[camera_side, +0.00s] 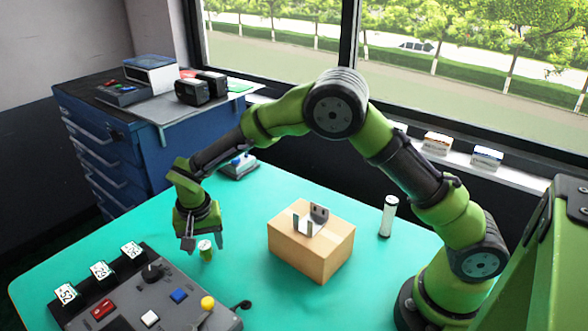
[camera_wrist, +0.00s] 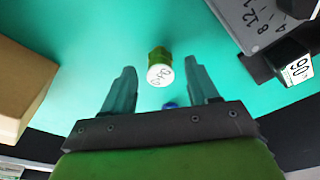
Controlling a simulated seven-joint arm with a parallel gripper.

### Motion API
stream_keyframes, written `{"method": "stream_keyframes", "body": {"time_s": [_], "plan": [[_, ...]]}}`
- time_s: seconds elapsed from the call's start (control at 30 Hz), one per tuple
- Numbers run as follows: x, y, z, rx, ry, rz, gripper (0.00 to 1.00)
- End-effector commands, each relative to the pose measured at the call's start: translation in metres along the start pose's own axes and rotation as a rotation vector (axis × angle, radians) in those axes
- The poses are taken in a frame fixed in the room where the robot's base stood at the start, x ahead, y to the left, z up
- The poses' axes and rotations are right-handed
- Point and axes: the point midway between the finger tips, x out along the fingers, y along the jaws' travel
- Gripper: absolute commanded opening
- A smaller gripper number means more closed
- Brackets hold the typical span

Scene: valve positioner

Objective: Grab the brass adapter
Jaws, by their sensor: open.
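A small, upright piece stands on the teal table between my fingers in the side view. It has a yellow-green body and a pale top, and I take it as the brass adapter (camera_side: 205,253). In the wrist view the adapter (camera_wrist: 159,67) shows a green faceted body and a round white face with dark marks. My gripper (camera_side: 204,243) points down close over it, open. In the wrist view my gripper (camera_wrist: 160,68) has one finger on each side of the adapter, with visible gaps. A small blue spot lies nearer, between the fingers.
A cardboard box (camera_side: 311,253) with a metal bracket (camera_side: 311,219) on top stands to the right. A white cylinder (camera_side: 387,216) stands beyond it. A grey control panel (camera_side: 150,293) with buttons, a knob and numbered cards lies at front left. A blue drawer cabinet (camera_side: 110,150) stands behind.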

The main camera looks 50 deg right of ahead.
Motion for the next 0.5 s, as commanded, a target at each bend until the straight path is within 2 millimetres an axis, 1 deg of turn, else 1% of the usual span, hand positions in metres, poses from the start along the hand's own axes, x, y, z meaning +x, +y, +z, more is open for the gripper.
{"method": "stream_keyframes", "body": {"time_s": [0.03,0.1,0.33,0.37,0.5], "plan": [[0.0069,0.0005,0.0000,0.000,-0.001,0.002,0.59],[0.0113,0.0001,-0.0001,0.000,0.000,0.000,0.59],[0.0130,-0.0004,-0.0001,0.000,0.001,-0.002,0.59],[0.0129,-0.0004,-0.0001,0.000,0.001,-0.001,0.58],[0.0127,-0.0004,-0.0001,0.000,0.001,-0.001,0.36]]}}
